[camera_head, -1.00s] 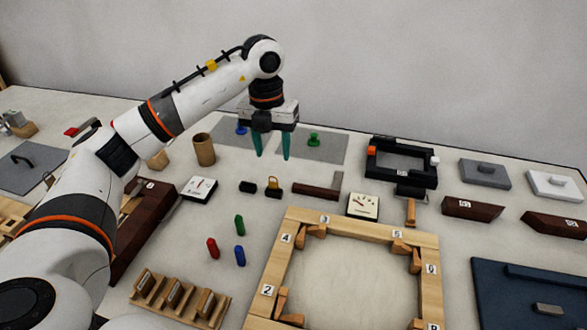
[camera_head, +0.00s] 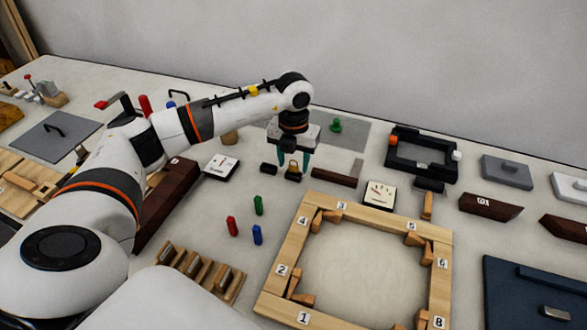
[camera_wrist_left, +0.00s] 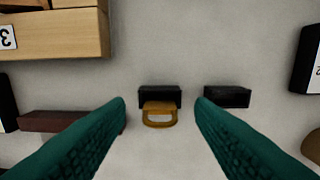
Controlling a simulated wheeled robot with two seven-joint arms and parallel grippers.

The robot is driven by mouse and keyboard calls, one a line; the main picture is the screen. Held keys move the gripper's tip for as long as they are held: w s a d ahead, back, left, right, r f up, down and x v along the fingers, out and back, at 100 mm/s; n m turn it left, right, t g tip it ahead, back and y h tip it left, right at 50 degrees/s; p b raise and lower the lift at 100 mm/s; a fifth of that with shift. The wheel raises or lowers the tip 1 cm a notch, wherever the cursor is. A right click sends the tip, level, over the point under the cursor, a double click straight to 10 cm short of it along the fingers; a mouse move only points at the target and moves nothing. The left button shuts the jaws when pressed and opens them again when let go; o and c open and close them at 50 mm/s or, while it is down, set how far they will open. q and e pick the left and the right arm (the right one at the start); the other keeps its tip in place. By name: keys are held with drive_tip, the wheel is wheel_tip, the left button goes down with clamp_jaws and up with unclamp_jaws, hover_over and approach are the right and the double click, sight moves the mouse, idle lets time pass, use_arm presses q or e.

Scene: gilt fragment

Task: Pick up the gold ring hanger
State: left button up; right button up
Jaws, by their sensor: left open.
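The gold ring hanger (camera_head: 293,166) is a small gold loop on a black block (camera_head: 293,176) on the table. In the left wrist view the gold ring hanger (camera_wrist_left: 159,114) lies between the two teal fingers, against the edge of its black block (camera_wrist_left: 160,96). My left gripper (camera_head: 294,162) is open and points down over the hanger, its fingers on either side. In the left wrist view my left gripper (camera_wrist_left: 160,103) is empty, with a gap to the hanger on both sides. My right gripper is not in view.
A second black block (camera_head: 268,168) stands beside the hanger's block. A dark brown L-shaped piece (camera_head: 336,178) and a white dial gauge (camera_head: 379,194) are to the right. A wooden frame (camera_head: 290,245) with numbered labels is in front. Green, red and blue pegs stand nearer.

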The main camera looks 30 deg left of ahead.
use_arm(q)
drive_tip(key=shift+f, duration=0.35)
drive_tip(key=shift+c, duration=0.6)
drive_tip(key=c, duration=0.9)
drive_tip(key=shift+r, duration=0.1)
drive_tip(key=shift+c, duration=0.2)
